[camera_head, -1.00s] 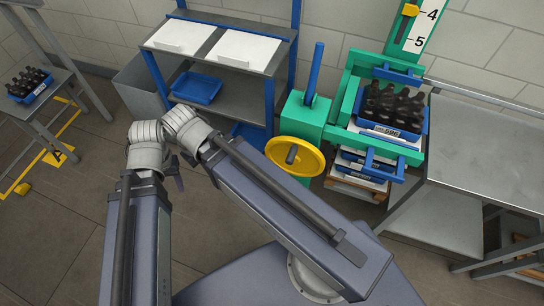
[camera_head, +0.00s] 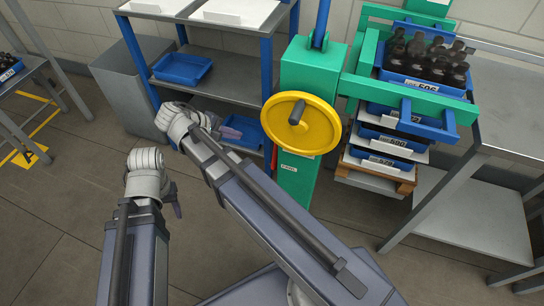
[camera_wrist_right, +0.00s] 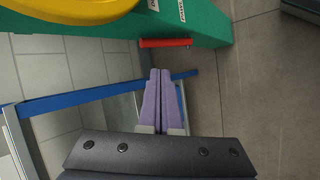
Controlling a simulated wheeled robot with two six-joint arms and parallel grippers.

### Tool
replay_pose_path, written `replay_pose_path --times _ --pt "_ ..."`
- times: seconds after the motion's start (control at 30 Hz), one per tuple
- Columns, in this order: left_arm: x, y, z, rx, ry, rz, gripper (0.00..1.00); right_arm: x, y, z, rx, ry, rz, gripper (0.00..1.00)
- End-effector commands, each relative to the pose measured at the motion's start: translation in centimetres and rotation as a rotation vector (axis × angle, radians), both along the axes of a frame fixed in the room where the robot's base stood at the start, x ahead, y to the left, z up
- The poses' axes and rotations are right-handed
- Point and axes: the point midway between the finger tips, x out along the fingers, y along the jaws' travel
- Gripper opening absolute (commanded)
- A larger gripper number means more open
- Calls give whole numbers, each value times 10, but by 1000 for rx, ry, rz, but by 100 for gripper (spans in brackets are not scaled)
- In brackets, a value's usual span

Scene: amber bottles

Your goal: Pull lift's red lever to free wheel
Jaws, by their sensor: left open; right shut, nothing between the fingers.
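The red lever (camera_wrist_right: 166,43) sticks out sideways from the green lift column (camera_wrist_right: 90,38) in the right wrist view. In the head view a sliver of the lever (camera_head: 274,157) shows at the left side of the column, below the yellow wheel (camera_head: 301,123). My right gripper (camera_wrist_right: 160,72) is shut and empty, its purple fingertips just short of the lever and apart from it. In the head view my right gripper (camera_head: 232,133) is left of the lever. My left gripper (camera_head: 176,206) is open, over bare floor, mostly hidden behind its wrist.
A grey shelf (camera_head: 232,75) with blue posts stands behind my right gripper, with a blue tray (camera_head: 182,68) on it. The lift holds a blue crate (camera_head: 425,84) of amber bottles above more crates. A metal table (camera_head: 515,110) is at right.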

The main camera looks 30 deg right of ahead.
Motion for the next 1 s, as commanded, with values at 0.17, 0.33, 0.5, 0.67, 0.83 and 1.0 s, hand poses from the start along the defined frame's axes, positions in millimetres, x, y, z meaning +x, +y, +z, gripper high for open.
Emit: replay_pose_path --times 0.17,0.33,0.5,0.67,0.83,1.0 --pt "0 0 -84 1 -1 -1 52 23 -24 -61 -136 -8 -16 0" --pt "0 0 -144 1 -1 -2 52 41 -46 -97 -268 -12 -35 0" --pt "0 0 -196 1 -2 -3 52 56 -63 -126 -389 -16 -55 0" --pt "1 0 -230 1 -2 -4 52 65 -74 -142 -474 -16 -69 0" --pt "1 0 -246 1 -2 -4 52 69 -79 -147 -525 -16 -78 0" --pt "1 0 -248 1 -2 -4 52 70 -81 -146 -540 -16 -82 0"
